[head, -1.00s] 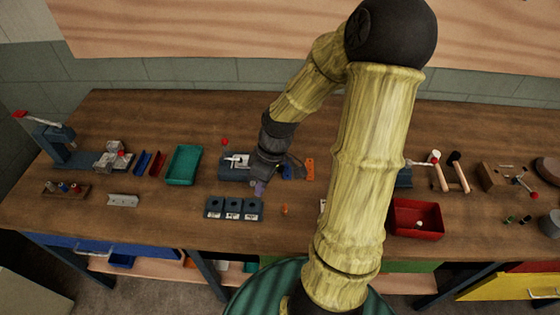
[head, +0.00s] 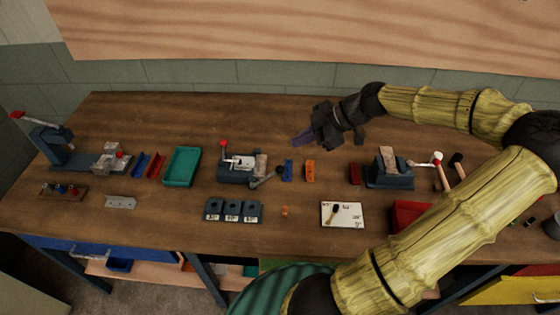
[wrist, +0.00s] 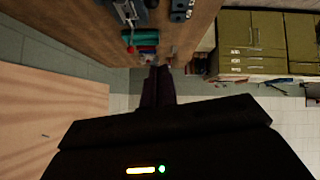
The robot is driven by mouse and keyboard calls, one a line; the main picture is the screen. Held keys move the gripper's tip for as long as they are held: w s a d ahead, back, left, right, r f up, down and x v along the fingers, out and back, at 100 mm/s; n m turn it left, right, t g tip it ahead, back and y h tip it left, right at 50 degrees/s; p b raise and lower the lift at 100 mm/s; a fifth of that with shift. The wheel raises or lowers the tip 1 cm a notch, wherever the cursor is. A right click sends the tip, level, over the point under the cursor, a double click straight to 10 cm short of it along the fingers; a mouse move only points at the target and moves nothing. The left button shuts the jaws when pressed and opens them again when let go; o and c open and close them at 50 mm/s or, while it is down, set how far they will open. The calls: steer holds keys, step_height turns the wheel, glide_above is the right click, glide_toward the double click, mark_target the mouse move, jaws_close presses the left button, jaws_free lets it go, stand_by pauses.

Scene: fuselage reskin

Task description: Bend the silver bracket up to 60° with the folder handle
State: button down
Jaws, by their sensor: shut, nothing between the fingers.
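A small bench device (head: 234,175), which looks like the folder, stands left of centre on the bench. A silver piece (head: 240,161), likely the bracket, lies on its top; its bend angle is too small to read. A lever with a red knob (head: 223,144) rises at its back left, and a dark bar (head: 266,178) sticks out at its front right. My gripper (head: 303,138) is shut and empty, in the air to the right of and behind the device, apart from it. Its closed fingers also show in the wrist view (wrist: 157,88).
Three dark numbered blocks (head: 232,211) sit in front of the device. Blue (head: 288,170) and orange (head: 310,171) pieces stand to its right. A green tray (head: 182,166) and a flat silver plate (head: 120,202) lie left. A vise-like block (head: 388,172) and white card (head: 342,214) are right.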

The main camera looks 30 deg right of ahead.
steer(key=shift+a+f, duration=0.1)
glide_above(280, 169)
steer(key=a, duration=0.2)
step_height(280, 169, down, 6)
steer(key=f, duration=0.1)
steer(key=d+f+p, duration=0.1)
steer(key=f, duration=0.1)
steer(key=shift+d+p, duration=0.25)
steer(key=shift+p, duration=0.15)
steer(key=shift+d+f, duration=0.25)
steer(key=shift+f, duration=0.3)
